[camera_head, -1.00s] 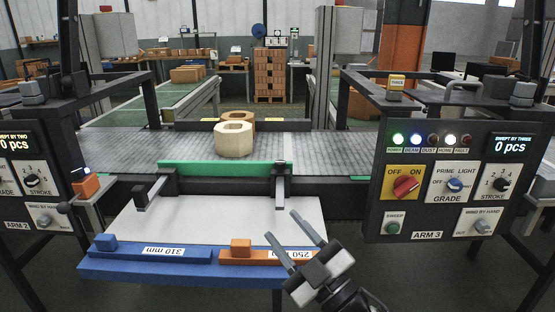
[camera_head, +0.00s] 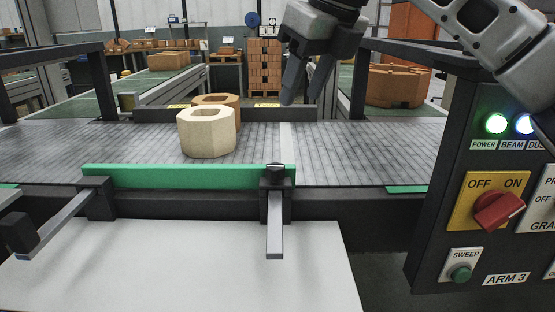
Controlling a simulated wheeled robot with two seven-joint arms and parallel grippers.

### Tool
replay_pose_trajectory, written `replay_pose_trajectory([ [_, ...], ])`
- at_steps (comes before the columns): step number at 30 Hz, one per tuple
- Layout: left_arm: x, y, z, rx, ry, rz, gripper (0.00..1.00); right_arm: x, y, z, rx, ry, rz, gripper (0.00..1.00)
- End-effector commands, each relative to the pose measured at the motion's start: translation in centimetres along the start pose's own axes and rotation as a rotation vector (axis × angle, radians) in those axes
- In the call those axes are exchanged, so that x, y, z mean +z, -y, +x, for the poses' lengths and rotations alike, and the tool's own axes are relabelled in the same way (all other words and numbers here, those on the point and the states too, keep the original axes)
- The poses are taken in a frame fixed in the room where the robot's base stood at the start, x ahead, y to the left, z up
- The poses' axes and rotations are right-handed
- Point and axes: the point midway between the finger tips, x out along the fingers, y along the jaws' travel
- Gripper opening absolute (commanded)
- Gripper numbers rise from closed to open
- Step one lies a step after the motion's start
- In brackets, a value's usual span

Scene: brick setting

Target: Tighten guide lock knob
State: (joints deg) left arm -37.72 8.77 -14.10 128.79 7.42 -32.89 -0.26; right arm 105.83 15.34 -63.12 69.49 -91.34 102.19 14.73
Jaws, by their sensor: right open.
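The green guide rail (camera_head: 180,176) lies along the near edge of the grey conveyor (camera_head: 340,150). Two dark brackets with grey rods hold it, a left bracket (camera_head: 96,200) and a right bracket (camera_head: 275,203). A small, dark knob-like cap with a light top (camera_head: 275,170) sits on the right bracket; I take it for the lock knob, and how tight it is cannot be told. My right gripper (camera_head: 301,101) hangs above the conveyor, up and slightly right of this cap. Its fingers point down, apart and empty, touching nothing. My left gripper is out of view.
Two hollow octagonal bricks, a pale one (camera_head: 207,133) and a browner one (camera_head: 217,103), stand on the conveyor behind the rail. A white plate (camera_head: 180,270) spreads out in front. The control panel (camera_head: 432,235) with a red switch (camera_head: 498,211) stands at right.

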Motion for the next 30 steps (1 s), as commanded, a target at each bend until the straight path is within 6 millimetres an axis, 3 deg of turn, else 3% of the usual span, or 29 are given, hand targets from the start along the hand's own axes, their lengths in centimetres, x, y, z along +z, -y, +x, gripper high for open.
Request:
replay_pose_trajectory([
  [5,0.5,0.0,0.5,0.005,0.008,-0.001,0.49,-0.2,0.2,1.9,-0.011,-0.007,0.002,0.42],
  [21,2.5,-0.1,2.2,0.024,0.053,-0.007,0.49,-0.2,0.2,13.0,-0.006,-0.005,0.001,0.42],
  [30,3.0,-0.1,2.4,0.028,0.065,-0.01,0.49,-0.1,0.2,15.5,-0.007,-0.003,0.001,0.42],
])
